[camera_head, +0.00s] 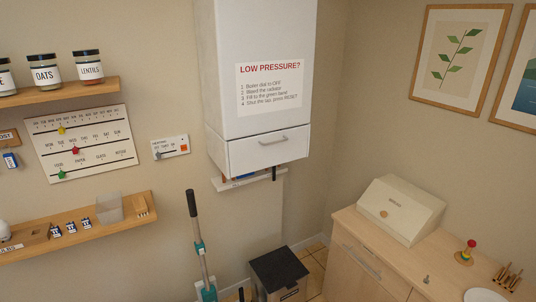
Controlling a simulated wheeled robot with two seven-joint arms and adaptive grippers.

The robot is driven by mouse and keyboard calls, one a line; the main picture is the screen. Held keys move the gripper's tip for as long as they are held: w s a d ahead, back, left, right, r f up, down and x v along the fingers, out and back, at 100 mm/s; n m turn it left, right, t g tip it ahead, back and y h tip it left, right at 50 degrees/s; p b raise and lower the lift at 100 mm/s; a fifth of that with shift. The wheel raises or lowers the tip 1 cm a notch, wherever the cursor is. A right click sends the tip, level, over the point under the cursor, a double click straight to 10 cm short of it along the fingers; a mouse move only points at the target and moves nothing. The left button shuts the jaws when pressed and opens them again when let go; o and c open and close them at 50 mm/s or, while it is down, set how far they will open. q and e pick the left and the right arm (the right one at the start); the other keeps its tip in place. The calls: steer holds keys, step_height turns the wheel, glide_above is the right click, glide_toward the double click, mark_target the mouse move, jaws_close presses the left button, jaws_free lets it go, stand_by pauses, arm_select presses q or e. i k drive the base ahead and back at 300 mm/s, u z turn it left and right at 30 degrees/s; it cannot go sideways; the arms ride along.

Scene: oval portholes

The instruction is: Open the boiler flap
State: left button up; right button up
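The white boiler (262,40) hangs on the wall near the corner, at the top middle of the head view. Its flap (262,156) is the panel at the bottom of the front, with a grey bar handle (273,141) near its upper edge. The flap looks shut, nearly flush with the panel above. A sign headed "LOW PRESSURE?" (270,88) is on the front above it. Neither of my grippers is in view.
A white ledge (225,184) with pipes sits under the boiler. A long-handled tool (197,240) and a dark-lidded bin (279,268) stand below. A wooden cabinet (375,240) with a bread box (403,208) is at right, shelves (100,90) at left.

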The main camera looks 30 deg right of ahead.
mark_target(247, 155)
steer(key=z, duration=0.7)
steer(key=i, duration=0.85)
steer(key=z, duration=0.15)
